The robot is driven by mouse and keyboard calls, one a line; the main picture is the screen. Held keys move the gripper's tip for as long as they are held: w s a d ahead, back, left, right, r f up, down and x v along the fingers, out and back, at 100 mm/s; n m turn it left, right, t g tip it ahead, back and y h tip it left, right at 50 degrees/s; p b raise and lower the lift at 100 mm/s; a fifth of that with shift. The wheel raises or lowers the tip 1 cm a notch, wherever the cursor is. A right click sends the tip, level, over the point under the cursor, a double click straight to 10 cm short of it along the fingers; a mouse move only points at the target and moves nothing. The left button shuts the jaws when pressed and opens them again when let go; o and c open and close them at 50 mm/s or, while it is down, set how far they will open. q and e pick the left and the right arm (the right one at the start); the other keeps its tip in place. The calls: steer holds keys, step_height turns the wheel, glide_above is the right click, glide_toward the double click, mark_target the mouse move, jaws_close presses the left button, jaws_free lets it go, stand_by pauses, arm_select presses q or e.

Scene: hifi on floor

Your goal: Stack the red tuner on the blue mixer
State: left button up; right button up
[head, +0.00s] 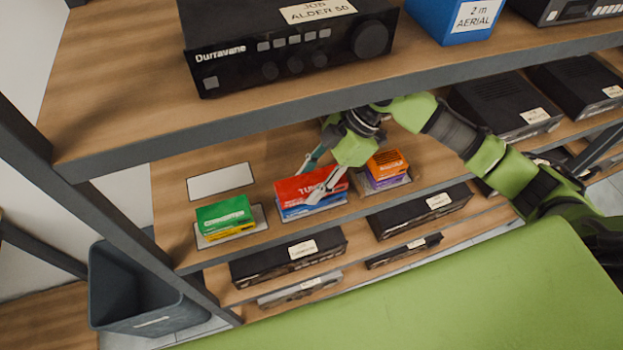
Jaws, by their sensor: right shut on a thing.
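The red tuner (297,188), a box with white lettering, rests directly over the blue mixer (297,213) on the middle shelf. Only a blue strip of the mixer shows below the tuner. My right gripper (319,180) reaches in from the right and is shut on the red tuner, with one pale finger across its front right and the other behind it. Whether the tuner's full underside touches the mixer cannot be told. My left gripper is not in view.
A green box on a yellow one (224,216) stands left, and an orange box on a purple one (387,165) stands close right of my gripper. An empty white mat (220,181) lies behind left. The upper shelf (130,80) overhangs with a black amplifier (290,45).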

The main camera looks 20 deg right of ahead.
steer(key=shift+f, duration=0.4)
stand_by(0.3)
steer(key=o, duration=1.4)
steer(key=shift+d+r, duration=0.3)
steer(key=shift+r, duration=0.1)
steer(key=shift+w+d+r, duration=0.1)
steer(key=shift+d+r, duration=0.75)
steer(key=shift+d, duration=0.25)
steer(key=d, duration=1.1)
steer(key=shift+w, duration=0.1)
steer(key=shift+r, duration=0.15)
